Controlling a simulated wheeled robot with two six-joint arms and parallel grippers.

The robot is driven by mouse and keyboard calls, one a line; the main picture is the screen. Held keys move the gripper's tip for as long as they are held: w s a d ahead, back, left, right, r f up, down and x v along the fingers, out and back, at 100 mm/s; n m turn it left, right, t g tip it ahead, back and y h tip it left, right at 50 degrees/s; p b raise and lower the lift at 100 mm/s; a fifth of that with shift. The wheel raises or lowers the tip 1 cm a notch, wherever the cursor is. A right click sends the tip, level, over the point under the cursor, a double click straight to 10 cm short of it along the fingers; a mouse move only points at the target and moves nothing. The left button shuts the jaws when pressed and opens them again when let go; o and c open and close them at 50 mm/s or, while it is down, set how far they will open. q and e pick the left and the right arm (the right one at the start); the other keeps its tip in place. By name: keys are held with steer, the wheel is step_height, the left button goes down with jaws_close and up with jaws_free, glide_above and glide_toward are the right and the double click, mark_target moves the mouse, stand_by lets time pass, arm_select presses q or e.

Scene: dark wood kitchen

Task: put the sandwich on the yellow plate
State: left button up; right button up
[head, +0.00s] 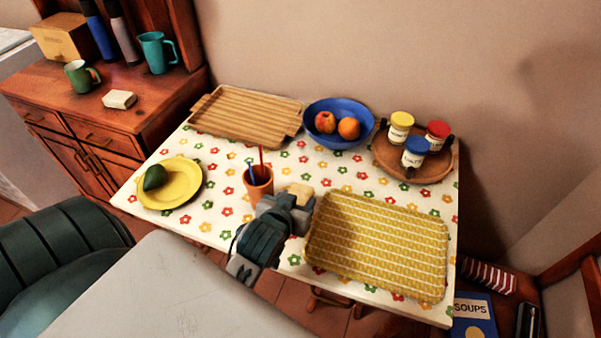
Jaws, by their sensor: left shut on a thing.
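The yellow plate (186,194) lies at the left end of the table, with a dark green avocado-like item (155,177) on its left part. My left gripper (297,202) is near the middle of the table, between the orange-brown cup and the yellow patterned mat. It is shut on a small light-brown piece, which looks like the sandwich (299,191). The gripper partly hides it. The gripper and sandwich are to the right of the plate, apart from it. My right gripper is not in view.
The cup (260,190) with sticks in it stands between gripper and plate. Behind are a wooden tray (243,112), a blue bowl (338,137) of fruit and a round tray (388,160) with jars. Flowered cloth (222,222) is clear beside the plate.

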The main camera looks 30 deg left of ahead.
mark_target(301, 188)
arm_select(q)
steer(key=shift+s+a+f, duration=0.1)
steer(key=shift+s+f, duration=0.1)
steer(key=shift+s, duration=0.15)
steer(key=w, duration=0.3)
steer(key=w+a+p, duration=0.1)
steer(key=w, duration=0.2)
steer(key=shift+w+a+f, duration=0.15)
steer(key=shift+a, duration=0.05)
steer(key=w, duration=0.3)
steer(key=w+a+f+p, duration=0.1)
steer(key=w, duration=0.2)
steer(key=w+a, duration=0.1)
steer(key=w, duration=0.2)
steer(key=shift+w+f+p, duration=0.1)
steer(key=shift+f+p, duration=0.1)
steer(key=shift+p, duration=0.1)
step_height(301, 188, down, 3)
steer(key=shift+r, duration=0.1)
steer(key=shift+f, duration=0.3)
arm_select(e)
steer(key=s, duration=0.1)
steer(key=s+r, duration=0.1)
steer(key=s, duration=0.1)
arm_select(q)
steer(key=shift+f, duration=0.15)
steer(key=o, duration=1.1)
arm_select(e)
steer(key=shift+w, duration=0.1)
